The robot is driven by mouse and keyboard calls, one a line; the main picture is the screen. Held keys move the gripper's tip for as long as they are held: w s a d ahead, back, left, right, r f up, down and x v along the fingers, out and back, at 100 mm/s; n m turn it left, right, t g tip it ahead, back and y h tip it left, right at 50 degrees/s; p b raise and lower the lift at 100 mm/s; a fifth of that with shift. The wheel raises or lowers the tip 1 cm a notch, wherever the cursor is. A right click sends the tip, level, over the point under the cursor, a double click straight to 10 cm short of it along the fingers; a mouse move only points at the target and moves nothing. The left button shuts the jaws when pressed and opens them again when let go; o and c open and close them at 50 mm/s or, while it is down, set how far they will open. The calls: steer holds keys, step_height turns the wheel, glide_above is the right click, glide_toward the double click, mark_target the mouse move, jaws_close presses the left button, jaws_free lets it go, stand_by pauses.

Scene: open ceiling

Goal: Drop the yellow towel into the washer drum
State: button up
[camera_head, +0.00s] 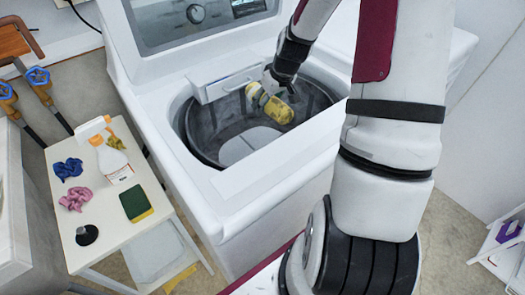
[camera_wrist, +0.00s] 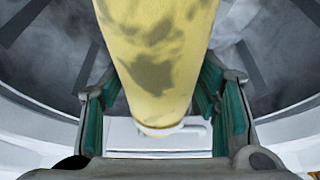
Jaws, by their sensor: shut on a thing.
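The yellow towel (camera_head: 270,103) is a rolled bundle with grey patches. My gripper (camera_head: 271,85) is shut on it at the mouth of the open top-loading washer. The washer drum (camera_head: 215,120) is a dark round tub with a pale piece at its bottom, and the towel is over its opening, tilted, near the back right. In the wrist view the towel (camera_wrist: 158,60) fills the upper middle, between the two green-padded fingers (camera_wrist: 160,105). I cannot tell how far the towel is below the rim.
The washer's lid (camera_head: 190,20) stands open behind the drum. A white dispenser drawer (camera_head: 228,84) juts at the drum's back rim. A small white table (camera_head: 105,235) at left holds a white bottle (camera_head: 113,163), cloths and a sponge (camera_head: 136,205).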

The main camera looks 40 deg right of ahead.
step_height(320, 180, down, 2)
steer(key=shift+b, duration=0.5)
steer(key=o, duration=1.3)
steer(key=shift+o, duration=0.2)
steer(key=v, duration=1.2)
steer(key=shift+r, duration=0.1)
